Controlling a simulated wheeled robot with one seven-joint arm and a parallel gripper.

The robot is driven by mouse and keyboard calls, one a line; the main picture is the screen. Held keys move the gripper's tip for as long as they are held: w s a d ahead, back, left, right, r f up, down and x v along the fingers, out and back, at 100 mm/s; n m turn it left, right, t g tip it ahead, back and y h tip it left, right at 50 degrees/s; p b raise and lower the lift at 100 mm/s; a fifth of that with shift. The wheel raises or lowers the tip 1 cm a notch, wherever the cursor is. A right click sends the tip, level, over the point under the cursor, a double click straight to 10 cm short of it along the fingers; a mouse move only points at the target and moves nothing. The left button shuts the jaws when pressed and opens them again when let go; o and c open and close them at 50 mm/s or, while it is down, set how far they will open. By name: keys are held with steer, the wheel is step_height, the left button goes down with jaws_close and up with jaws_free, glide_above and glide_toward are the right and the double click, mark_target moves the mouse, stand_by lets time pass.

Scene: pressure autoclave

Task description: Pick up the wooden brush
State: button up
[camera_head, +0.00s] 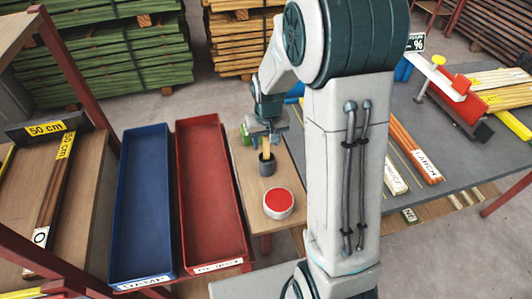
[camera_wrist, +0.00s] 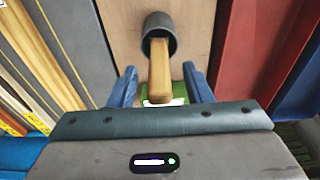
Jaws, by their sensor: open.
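The wooden brush shows as a light wooden handle (camera_head: 266,148) standing in a dark grey cup (camera_head: 267,167) on a small wooden table. In the wrist view the handle (camera_wrist: 160,72) rises out of the cup (camera_wrist: 159,28) towards the camera. My gripper (camera_head: 266,132) is above the cup, at the upper part of the handle. In the wrist view its two blue fingers (camera_wrist: 160,86) are apart, one on each side of the handle, with a gap on both sides. The brush's lower end is hidden inside the cup.
A red-topped round tin (camera_head: 278,203) stands on the table in front of the cup. A green object (camera_head: 246,135) is beside the gripper. A red tray (camera_head: 210,200) and a blue tray (camera_head: 145,205) lie to the left. A grey workbench (camera_head: 450,150) is at the right.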

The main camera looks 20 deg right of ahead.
jaws_close()
